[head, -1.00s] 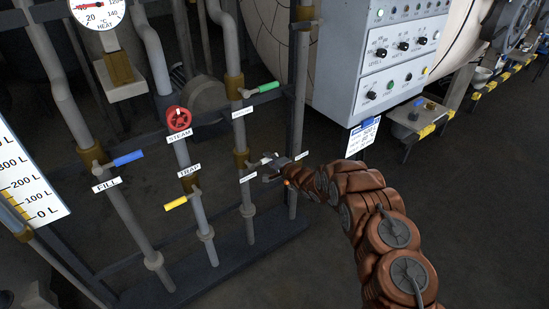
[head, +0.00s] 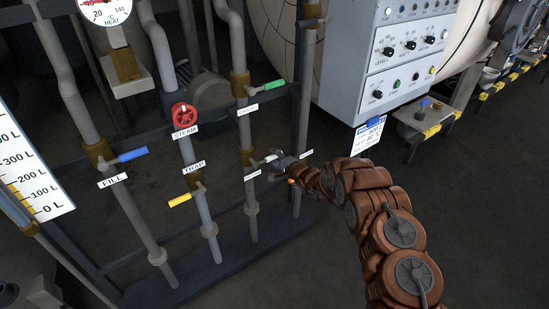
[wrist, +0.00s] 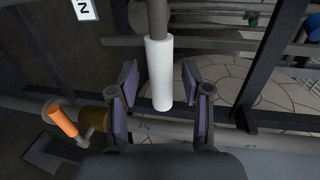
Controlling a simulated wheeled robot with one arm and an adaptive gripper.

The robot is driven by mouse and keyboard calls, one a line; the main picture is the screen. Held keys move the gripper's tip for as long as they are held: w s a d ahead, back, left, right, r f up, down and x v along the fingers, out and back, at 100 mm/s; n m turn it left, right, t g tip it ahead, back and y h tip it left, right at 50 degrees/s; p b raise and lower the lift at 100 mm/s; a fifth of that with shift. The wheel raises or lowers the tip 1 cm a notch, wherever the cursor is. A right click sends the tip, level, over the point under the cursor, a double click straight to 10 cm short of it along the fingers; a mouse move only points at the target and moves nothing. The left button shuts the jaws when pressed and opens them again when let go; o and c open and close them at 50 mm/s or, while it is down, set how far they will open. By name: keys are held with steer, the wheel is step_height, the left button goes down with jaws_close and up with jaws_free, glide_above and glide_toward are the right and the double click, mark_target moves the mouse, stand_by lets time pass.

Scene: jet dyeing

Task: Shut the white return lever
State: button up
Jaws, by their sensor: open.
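The white return lever (head: 263,161) sticks out sideways from a vertical grey pipe in the head view. In the wrist view its white grip (wrist: 159,75) hangs between my fingers, with a gap on both sides. My gripper (wrist: 158,92) is open around the grip and not closed on it. In the head view my gripper (head: 280,164) is at the lever, and it hides part of the lever's outer end.
A green lever (head: 274,85) is above on the same pipe. A red steam wheel (head: 184,115), a yellow trap lever (head: 180,200) and a blue fill lever (head: 133,154) are left. An orange lever (wrist: 62,120) is close beside my gripper. A control cabinet (head: 390,60) stands right.

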steer(key=v, duration=1.1)
steer(key=shift+d, duration=0.15)
stand_by(0.4)
